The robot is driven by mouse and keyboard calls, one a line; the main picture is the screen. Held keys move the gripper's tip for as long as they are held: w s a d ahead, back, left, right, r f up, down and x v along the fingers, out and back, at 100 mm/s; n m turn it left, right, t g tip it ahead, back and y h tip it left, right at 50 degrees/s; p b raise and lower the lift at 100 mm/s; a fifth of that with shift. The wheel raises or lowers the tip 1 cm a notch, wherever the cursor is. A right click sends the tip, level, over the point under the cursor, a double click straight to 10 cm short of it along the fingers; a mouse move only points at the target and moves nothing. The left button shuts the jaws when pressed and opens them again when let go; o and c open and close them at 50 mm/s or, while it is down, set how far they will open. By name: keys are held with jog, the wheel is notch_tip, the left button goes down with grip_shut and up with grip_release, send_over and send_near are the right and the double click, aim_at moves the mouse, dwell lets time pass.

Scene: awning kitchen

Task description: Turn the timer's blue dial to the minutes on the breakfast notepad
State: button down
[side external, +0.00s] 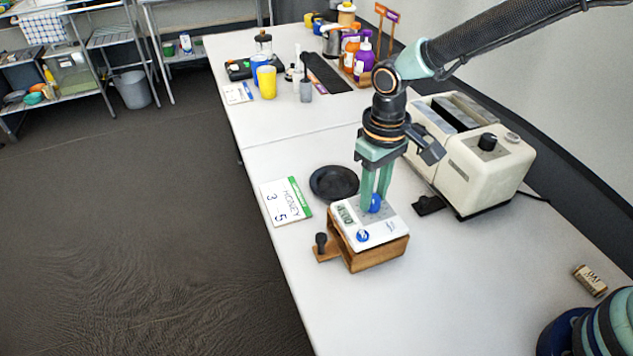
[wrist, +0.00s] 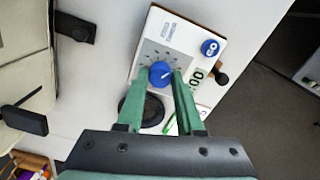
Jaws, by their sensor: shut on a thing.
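The timer (side external: 385,231) is a white box on a wooden stand (side external: 378,257), with a small display and a round blue button (side external: 362,236). Its blue dial (side external: 375,203) is between my gripper's fingers, and the dial (wrist: 160,74) with its white pointer line also shows in the wrist view. My gripper (side external: 375,197), with green fingers, points down and is shut on the dial; its fingertips (wrist: 161,80) sit on either side of it.
A black plate (side external: 334,183) lies behind the timer. A cream toaster (side external: 470,155) stands to the right, close to my gripper. A small labelled cylinder (side external: 590,280) lies at the right. Bottles and cups (side external: 266,82) stand at the back. The table front is clear.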

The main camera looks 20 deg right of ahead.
aim_at(374, 198)
jog(key=m, duration=0.6)
jog(key=shift+r, duration=0.1)
dwell(0.5)
jog(key=c, duration=0.5)
grip_release()
jog(key=shift+c, duration=0.2)
notch_tip(374, 198, up, 12)
jog(key=shift+d+r, duration=0.1)
jog(key=s+d+r+n+t, duration=0.1)
jog(key=s+d, duration=0.3)
jog(key=d, duration=0.5)
jog(key=s+d+r+n+t, duration=0.1)
jog(key=s+d+r+t, duration=0.2)
jog(key=d, duration=0.7)
jog(key=shift+s+d+r+n+t, duration=0.2)
jog(key=shift+s+n+t, duration=0.1)
jog(key=shift+s+t, duration=0.7)
